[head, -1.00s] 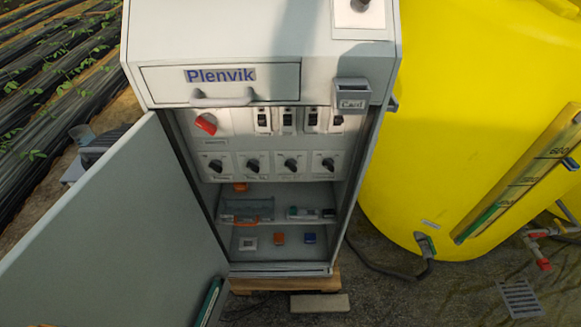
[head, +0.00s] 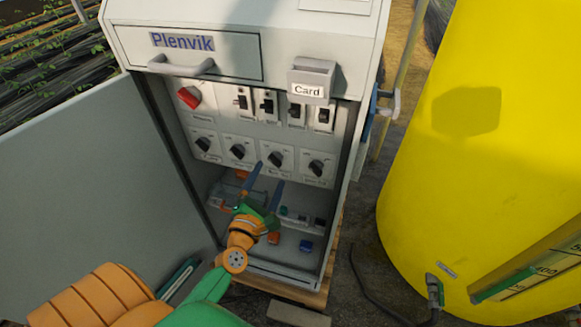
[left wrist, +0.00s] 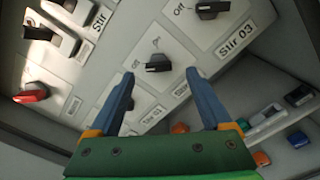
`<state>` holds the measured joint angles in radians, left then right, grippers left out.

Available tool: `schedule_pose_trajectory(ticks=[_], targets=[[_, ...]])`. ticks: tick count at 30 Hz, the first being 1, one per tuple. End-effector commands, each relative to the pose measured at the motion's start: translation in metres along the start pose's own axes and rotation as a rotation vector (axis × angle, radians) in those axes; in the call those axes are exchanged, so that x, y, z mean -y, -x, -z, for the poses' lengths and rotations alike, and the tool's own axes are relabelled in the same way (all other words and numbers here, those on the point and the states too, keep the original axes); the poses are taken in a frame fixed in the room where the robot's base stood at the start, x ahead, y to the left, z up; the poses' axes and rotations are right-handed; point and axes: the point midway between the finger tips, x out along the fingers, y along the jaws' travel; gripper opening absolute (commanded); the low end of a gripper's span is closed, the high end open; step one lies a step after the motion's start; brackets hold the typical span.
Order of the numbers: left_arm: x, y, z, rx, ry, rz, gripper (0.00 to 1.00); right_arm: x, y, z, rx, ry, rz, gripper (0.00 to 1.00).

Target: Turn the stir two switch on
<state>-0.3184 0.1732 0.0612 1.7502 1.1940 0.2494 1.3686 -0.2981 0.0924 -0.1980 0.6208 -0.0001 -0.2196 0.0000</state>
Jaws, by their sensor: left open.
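A row of black rotary switches on white plates sits inside the open cabinet (head: 331,88). One switch (left wrist: 158,64) shows between my left fingertips in the left wrist view; it seems to be the third from the left (head: 275,159) in the head view. The label below it is partly hidden by a finger, so its number is unclear. The switch above right is labelled Stir 03 (left wrist: 207,9). Their handles lie at similar angles. My left gripper (head: 264,182) is open and empty, just below and in front of the row, apparently not touching. My right gripper is not in view.
A red rotary switch (head: 189,97) and several black toggle switches sit above the row. A card holder (head: 311,80) juts out above right. The open door (head: 100,175) stands left. Shelves with small parts lie below. A yellow tank (head: 470,130) stands right.

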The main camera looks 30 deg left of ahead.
Motion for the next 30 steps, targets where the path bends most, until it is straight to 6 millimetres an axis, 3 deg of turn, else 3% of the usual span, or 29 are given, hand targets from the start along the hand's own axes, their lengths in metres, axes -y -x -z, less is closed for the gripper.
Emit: schedule_pose_trajectory(ticks=[6,17,20,24,27,30], targets=[[0.0,-0.041,-0.001,0.001,-0.005,0.001,0.82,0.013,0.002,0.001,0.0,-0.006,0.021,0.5],[0.001,-0.053,0.0,-0.001,-0.007,0.005,0.82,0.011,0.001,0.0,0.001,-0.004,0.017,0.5],[0.001,-0.053,0.0,-0.001,-0.007,0.005,0.61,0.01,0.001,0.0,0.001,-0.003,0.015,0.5],[0.001,-0.052,0.0,-0.001,-0.008,0.005,0.23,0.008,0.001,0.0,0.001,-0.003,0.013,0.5],[0.001,-0.052,0.0,-0.001,-0.008,0.005,0.0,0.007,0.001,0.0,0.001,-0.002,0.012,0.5],[0.001,-0.052,0.0,-0.001,-0.01,0.005,0.0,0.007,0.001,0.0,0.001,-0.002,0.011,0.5]])
